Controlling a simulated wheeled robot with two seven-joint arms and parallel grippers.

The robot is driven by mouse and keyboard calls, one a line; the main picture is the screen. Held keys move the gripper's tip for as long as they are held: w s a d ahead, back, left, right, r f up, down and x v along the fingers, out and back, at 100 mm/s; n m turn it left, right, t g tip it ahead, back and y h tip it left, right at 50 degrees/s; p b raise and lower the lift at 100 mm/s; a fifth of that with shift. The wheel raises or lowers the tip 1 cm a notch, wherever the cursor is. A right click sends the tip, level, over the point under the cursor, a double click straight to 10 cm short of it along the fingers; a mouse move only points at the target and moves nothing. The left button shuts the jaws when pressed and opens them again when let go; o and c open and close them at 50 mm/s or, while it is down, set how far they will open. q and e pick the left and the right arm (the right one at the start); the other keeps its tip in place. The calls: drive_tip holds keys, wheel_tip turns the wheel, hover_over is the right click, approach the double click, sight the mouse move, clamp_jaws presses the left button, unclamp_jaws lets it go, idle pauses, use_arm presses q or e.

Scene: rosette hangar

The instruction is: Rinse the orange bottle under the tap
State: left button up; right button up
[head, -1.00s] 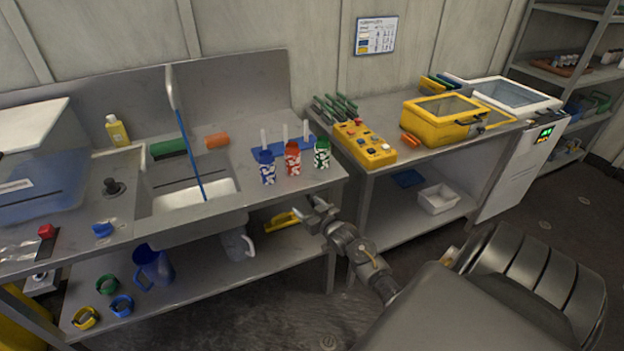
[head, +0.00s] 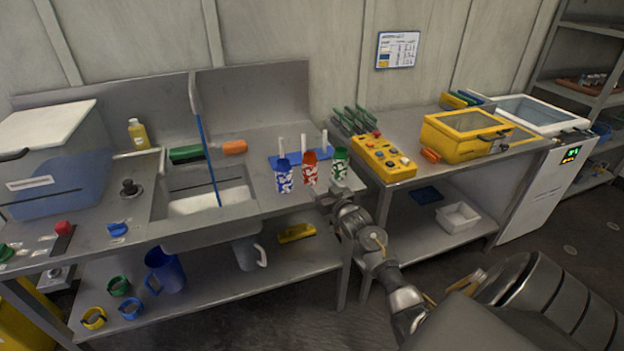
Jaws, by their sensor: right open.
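The orange bottle (head: 309,168), orange-red with white patches, stands upright near the counter's front edge. It is between a blue bottle (head: 283,178) and a green bottle (head: 340,163), both similarly patterned. The tap (head: 194,92) rises behind the sink (head: 232,195). A thin blue stream (head: 207,158) runs from the tap's end down into the basin. My right gripper (head: 330,192) is open and empty, at the counter's front edge just below and in front of the orange and green bottles, apparently touching neither. My left gripper is out of view.
A blue rack with white pegs (head: 286,161) stands behind the bottles. A green block (head: 187,154) and an orange block (head: 235,147) lie behind the sink. A yellow control box (head: 384,160) is on the right-hand table. A blue jug (head: 165,272) stands on the lower shelf.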

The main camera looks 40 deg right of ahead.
sight(314, 177)
drive_tip(key=b+x, duration=0.4)
drive_tip(key=x, duration=0.3)
drive_tip(key=shift+f, duration=0.1)
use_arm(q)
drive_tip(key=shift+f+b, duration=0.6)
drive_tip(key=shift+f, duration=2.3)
use_arm(e)
drive_tip(key=shift+w+d, duration=0.1)
drive_tip(key=shift+w, duration=0.6)
